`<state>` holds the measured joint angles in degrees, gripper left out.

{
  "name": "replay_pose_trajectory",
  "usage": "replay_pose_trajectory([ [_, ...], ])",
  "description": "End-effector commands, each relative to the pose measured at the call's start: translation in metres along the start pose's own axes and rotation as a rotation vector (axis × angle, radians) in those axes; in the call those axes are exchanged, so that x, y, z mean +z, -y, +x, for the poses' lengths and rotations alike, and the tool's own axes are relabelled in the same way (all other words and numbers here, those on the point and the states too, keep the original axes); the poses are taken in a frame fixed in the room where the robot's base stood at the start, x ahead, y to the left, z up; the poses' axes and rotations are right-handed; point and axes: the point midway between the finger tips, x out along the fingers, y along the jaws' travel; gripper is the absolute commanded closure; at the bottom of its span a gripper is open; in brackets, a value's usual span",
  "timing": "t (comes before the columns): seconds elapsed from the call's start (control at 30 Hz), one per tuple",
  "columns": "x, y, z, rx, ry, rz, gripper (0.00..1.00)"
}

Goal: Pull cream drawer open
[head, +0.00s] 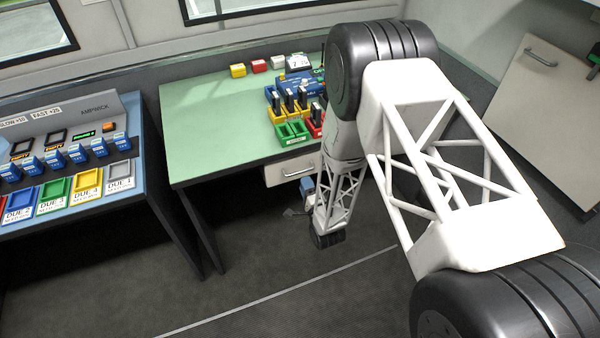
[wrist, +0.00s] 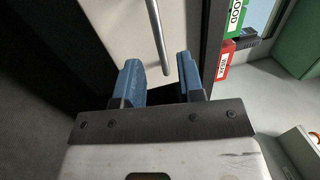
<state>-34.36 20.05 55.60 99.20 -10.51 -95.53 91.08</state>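The cream drawer (head: 284,172) sits under the green-topped desk, with a metal bar handle (head: 298,171) on its front. In the wrist view, the pale drawer front (wrist: 124,22) and its handle (wrist: 157,36) are close ahead. My gripper (wrist: 160,66) has two blue fingers spread apart with nothing held. The lower end of the handle shows in the gap between the fingertips, apart from both; I cannot tell how deep it is between them. In the head view, my gripper (head: 307,187) is just in front of the drawer, partly hidden by my arm.
The green desk (head: 215,125) holds coloured bins (head: 290,132) and small blocks above the drawer. A blue-topped console (head: 130,160) stands at the left. A cream cabinet door (head: 535,95) is at the right. The floor (head: 260,260) in front of the desk is clear.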

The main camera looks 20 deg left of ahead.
Motion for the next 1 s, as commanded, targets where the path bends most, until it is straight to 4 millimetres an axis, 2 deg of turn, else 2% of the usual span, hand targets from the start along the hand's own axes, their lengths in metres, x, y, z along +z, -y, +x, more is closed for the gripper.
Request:
replay_pose_trajectory([
  [0.4,0.000,0.000,0.048,0.000,0.000,0.000,0.65],
  [0.6,0.000,0.000,0.056,0.001,0.000,0.000,0.65],
  [0.87,0.000,0.000,0.057,0.001,0.000,0.000,0.65],
  [0.9,0.000,0.000,0.057,0.001,0.000,0.000,0.66],
  [1.0,0.000,0.000,0.057,0.001,0.000,0.000,0.81],
])
